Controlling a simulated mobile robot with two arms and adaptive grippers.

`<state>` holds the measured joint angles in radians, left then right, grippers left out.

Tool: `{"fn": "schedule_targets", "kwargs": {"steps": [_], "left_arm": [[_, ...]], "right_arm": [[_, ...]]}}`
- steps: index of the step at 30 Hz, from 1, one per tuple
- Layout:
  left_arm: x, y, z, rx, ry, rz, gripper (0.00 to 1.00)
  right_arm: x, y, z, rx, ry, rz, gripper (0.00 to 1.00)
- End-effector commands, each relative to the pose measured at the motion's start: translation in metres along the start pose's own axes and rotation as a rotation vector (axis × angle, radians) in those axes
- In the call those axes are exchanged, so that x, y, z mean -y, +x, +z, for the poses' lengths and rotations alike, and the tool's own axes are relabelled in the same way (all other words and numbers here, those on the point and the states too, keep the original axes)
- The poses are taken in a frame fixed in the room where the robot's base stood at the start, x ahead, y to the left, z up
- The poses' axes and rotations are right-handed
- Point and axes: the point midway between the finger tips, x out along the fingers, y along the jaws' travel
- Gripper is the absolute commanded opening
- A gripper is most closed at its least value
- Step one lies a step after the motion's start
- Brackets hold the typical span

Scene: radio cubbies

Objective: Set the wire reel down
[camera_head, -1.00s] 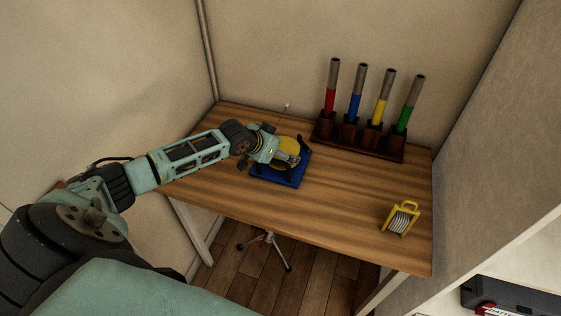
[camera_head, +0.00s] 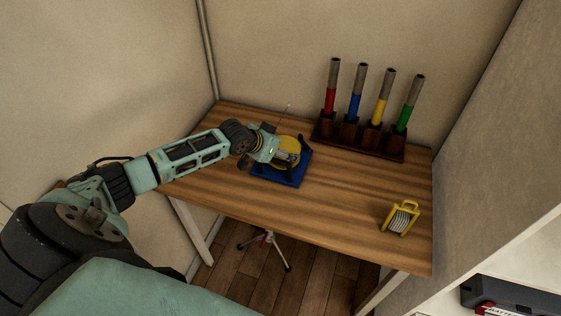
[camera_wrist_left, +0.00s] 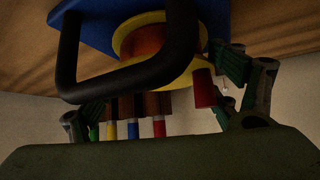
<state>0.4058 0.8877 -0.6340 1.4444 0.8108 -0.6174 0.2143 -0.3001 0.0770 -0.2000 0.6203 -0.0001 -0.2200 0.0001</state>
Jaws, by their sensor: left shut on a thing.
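The wire reel (camera_head: 288,145), with yellow flanges and a black handle, is at the blue mat (camera_head: 293,181) on the left part of the table. My left gripper (camera_head: 277,156) is shut on it and hides part of it. In the left wrist view the reel's orange-brown winding (camera_wrist_left: 145,42) and the black handle (camera_wrist_left: 130,80) show between the green-padded fingers. The blue mat (camera_wrist_left: 85,22) lies close behind the reel; I cannot tell whether they touch. My right gripper is not in view.
The wooden table (camera_head: 330,205) carries a dark rack (camera_head: 357,143) with red, blue, yellow and green tubes at the back. A small yellow-framed spool (camera_head: 400,218) stands at the right. Walls close in the left, back and right. The middle of the table is clear.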

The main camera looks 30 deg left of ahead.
Motion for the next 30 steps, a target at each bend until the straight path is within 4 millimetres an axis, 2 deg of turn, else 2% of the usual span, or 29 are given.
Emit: {"fn": "schedule_targets", "kwargs": {"steps": [3,14,23,30], "left_arm": [[0.0,0.0,0.0,0.0,0.004,-0.001,0.21],[0.001,-0.004,-0.006,-0.005,0.004,-0.002,0.2],[0.001,-0.03,-0.034,-0.01,0.005,-0.002,0.19],[-0.049,-0.041,-0.062,-0.013,0.003,0.004,0.18]], "right_arm": [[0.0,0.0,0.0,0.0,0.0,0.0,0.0],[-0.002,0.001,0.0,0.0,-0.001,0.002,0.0],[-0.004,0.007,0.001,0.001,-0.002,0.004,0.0],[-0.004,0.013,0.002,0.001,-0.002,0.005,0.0]]}}
